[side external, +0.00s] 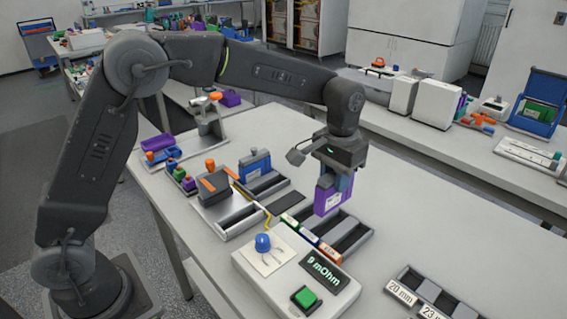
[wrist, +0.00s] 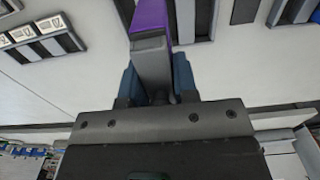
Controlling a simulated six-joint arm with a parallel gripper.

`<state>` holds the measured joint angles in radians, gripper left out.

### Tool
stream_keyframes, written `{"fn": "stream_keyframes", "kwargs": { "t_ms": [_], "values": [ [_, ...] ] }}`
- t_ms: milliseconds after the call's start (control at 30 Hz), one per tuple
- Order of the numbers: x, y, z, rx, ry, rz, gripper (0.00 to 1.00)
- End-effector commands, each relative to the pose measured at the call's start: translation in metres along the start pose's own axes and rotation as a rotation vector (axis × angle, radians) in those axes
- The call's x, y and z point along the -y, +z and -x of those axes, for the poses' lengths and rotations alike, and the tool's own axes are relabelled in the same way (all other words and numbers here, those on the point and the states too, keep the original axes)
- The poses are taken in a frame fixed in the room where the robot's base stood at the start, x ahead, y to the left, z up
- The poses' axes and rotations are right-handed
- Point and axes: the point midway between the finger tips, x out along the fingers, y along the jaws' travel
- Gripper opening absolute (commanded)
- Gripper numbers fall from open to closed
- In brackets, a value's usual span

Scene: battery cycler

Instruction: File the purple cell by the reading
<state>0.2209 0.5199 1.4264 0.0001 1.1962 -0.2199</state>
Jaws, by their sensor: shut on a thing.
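The purple cell (side external: 327,201) hangs upright from my gripper (side external: 338,183), above the sorting tray (side external: 362,243). My gripper is shut on it. In the wrist view, the purple cell (wrist: 151,14) shows between the blue fingers of my gripper (wrist: 156,78), with a grey part facing the camera. The tray has grey slots with green-, blue- and orange-marked labels at its near-left edge; their small text is unreadable. The meter box (side external: 250,275) shows a display (side external: 326,269) that appears to read "9 mOhm". The cell's underside appears clear of the tray.
The meter box carries a blue knob (side external: 262,243) and a green button (side external: 305,298). A blue cell (side external: 255,166) stands in a rack left of my gripper. An orange-handled fixture (side external: 214,185) is farther left. Another labelled tray (side external: 430,295) lies at front right. Bare table lies to the right.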

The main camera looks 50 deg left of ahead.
Motion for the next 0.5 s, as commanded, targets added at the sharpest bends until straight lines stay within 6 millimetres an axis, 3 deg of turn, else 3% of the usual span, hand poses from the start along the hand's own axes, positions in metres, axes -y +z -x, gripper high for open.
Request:
{"fn": "stream_keyframes", "kwargs": {
  "t_ms": [100,200,500],
  "values": [
    [-0.031,-0.01,-0.006,-0.002,0.0,-0.003,0.0],
    [-0.045,-0.013,-0.01,-0.003,0.001,-0.001,0.0],
    [-0.053,-0.015,-0.022,-0.001,0.0,0.002,0.0]
  ]
}}
